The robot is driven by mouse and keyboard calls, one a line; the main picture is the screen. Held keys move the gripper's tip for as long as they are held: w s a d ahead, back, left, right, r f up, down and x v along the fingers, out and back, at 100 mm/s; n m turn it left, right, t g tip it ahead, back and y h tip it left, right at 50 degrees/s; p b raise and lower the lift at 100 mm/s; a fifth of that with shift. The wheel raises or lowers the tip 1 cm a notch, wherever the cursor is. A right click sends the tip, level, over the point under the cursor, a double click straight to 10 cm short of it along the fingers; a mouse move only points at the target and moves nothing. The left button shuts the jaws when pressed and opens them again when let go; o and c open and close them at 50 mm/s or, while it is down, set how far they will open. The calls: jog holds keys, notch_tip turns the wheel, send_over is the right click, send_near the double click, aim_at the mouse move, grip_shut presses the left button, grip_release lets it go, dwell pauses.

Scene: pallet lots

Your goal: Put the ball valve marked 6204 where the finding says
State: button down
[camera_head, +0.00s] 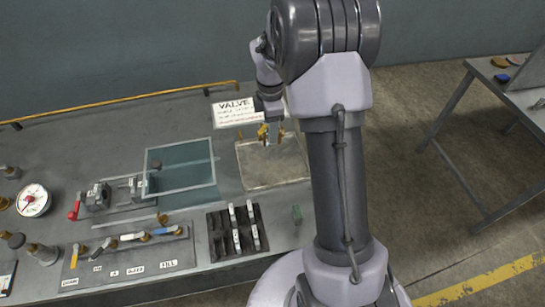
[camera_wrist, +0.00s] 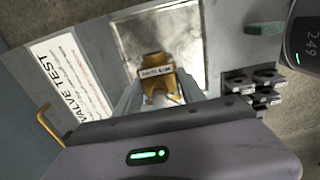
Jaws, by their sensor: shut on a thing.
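My gripper (camera_head: 271,136) is shut on a brass valve (camera_wrist: 158,72), held upright between the two fingers in the wrist view. A small white label is on the valve, but its marking is too small to read. In the head view the valve is a small yellow-brown shape, partly hidden by the fingers. It is over the pale metal tray (camera_head: 262,177) on the bench; I cannot tell whether it touches the tray. The tray also shows in the wrist view (camera_wrist: 190,45). The VALVE TEST sign (camera_head: 236,111) stands behind the tray; its smaller lines are unreadable.
A black rack (camera_head: 222,236) with several pale-handled parts and a green block (camera_head: 296,213) are in front of the tray. A glass panel (camera_head: 181,166), red-handled fixture (camera_head: 93,198), gauge (camera_head: 33,200) and labelled valve board (camera_head: 128,262) are left. Another table (camera_head: 515,97) stands right.

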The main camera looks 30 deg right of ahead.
notch_tip(320, 180, down, 10)
jog(key=b, duration=0.3)
jog(key=shift+r, duration=0.2)
jog(key=shift+f+b, duration=0.15)
jog(key=shift+b, duration=0.2)
jog(key=c, duration=0.7)
grip_release()
jog(key=shift+s, duration=0.1)
